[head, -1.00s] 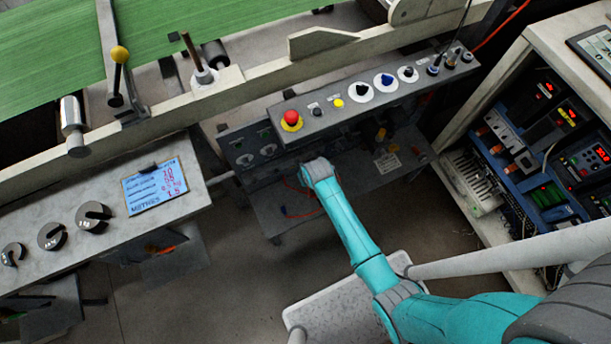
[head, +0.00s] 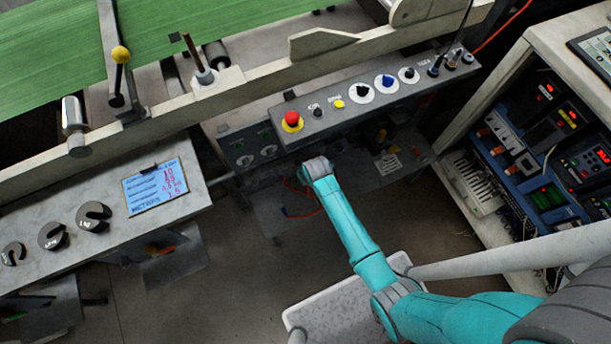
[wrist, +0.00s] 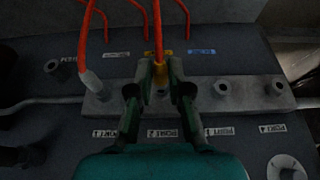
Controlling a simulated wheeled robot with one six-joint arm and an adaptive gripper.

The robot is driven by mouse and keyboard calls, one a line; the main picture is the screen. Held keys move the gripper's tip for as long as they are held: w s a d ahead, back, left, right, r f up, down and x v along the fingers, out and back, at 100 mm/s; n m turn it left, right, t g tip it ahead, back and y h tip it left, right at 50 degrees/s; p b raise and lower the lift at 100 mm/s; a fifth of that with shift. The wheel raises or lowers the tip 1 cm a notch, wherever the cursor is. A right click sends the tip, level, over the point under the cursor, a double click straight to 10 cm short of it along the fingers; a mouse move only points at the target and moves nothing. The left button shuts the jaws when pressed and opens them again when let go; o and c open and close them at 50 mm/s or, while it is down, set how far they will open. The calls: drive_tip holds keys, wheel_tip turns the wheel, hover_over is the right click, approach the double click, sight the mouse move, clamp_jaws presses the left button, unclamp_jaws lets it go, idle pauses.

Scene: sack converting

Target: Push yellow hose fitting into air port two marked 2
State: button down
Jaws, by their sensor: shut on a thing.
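The yellow hose fitting (wrist: 160,69) is between the fingertips of my gripper (wrist: 159,82) in the wrist view, with an orange hose (wrist: 158,30) rising from it. My gripper is shut on it. The fitting is over the grey port block (wrist: 247,94), in line with the label for port 2 (wrist: 162,133). The fingers hide the port 2 opening, so I cannot tell how far the fitting is in. In the head view, my arm reaches under the control panel (head: 372,95), and the fitting is not visible there.
A pale fitting (wrist: 91,82) with an orange hose stands in port 1, left of my gripper. The port 3 (wrist: 222,89) and port 4 (wrist: 276,88) openings to the right are empty. Other orange hoses hang behind. The control panel overhangs the work area.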

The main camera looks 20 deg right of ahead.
drive_tip(key=shift+w, duration=0.6)
drive_tip(key=c, duration=1)
unclamp_jaws()
drive_tip(key=v, duration=1.2)
